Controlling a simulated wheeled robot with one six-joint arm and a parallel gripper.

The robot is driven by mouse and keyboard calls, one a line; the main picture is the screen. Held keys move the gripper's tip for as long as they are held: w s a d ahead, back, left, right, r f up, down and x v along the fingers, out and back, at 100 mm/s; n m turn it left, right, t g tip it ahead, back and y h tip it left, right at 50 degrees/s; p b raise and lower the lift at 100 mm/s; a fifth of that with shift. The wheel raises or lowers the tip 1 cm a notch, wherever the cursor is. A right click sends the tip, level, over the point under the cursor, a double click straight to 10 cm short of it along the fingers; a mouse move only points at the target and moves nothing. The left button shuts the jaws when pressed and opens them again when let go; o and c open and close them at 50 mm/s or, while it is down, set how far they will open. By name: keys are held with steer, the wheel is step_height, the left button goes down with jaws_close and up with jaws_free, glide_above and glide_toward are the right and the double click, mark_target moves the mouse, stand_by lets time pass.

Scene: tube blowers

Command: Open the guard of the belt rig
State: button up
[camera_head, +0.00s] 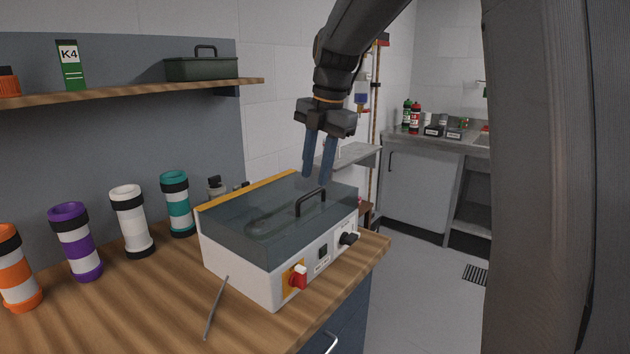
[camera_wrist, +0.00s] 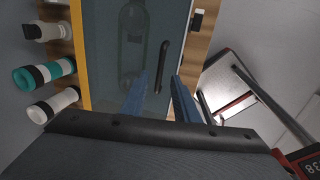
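The belt rig (camera_head: 238,268) is a white box on the wooden bench, with a red switch, an orange plate and a black knob on its front. Its clear, smoky guard (camera_head: 262,205) is down over the top, and the belt shows dimly through it. A black bar handle (camera_head: 311,203) stands on the guard near its right front; it also shows in the wrist view (camera_wrist: 161,66). My gripper (camera_head: 318,176) hangs above the handle, fingers pointing down, open and empty. In the wrist view its blue fingers (camera_wrist: 157,90) are apart and the handle is ahead of them, apparently untouched.
Teal (camera_head: 176,205), white (camera_head: 131,222), purple (camera_head: 76,242) and orange (camera_head: 18,268) banded tubes stand left of the rig. A thin grey rod (camera_head: 216,308) lies in front. A wooden shelf (camera_head: 120,95) is above. Open floor lies to the right.

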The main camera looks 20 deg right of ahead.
mark_target(312, 193)
steer(key=shift+w+a+f+p, duration=0.1)
steer(key=shift+w+f+p, duration=0.05)
steer(key=shift+f, duration=0.85)
steer(key=shift+w+a+f+p, duration=0.1)
steer(key=shift+w+f+p, duration=0.05)
steer(key=shift+f, duration=0.8)
jaws_close()
